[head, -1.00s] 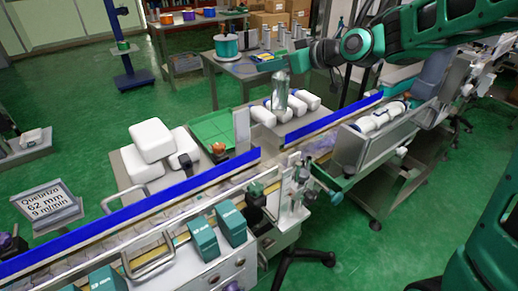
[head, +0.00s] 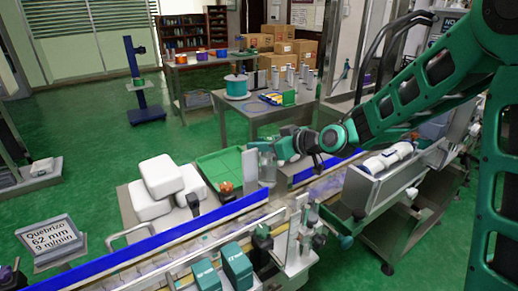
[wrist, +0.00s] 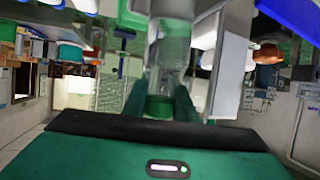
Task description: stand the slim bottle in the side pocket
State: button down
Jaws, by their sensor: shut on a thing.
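My gripper (head: 277,149) is shut on a slim clear bottle (head: 267,166), which also shows in the wrist view (wrist: 170,45). Its green cap end (wrist: 160,106) sits between my two green fingers (wrist: 160,92). The bottle hangs just right of a pale upright panel (head: 250,168) at the right end of the green tray (head: 222,162). In the wrist view the panel (wrist: 231,75) stands close to the bottle's right side. I cannot tell whether this panel is the side pocket's wall, or whether the bottle's far end touches anything.
White rounded blocks (head: 161,177) are piled left of the tray. An orange item (head: 226,187) is in the tray's near corner. A blue rail (head: 200,219) runs along the conveyor in front. A worktable (head: 262,118) with a teal spool (head: 237,86) stands behind.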

jog(key=shift+f, duration=0.65)
jog(key=c, duration=1.4)
grip_release()
jog(key=shift+c, duration=0.2)
jog(key=v, duration=1.2)
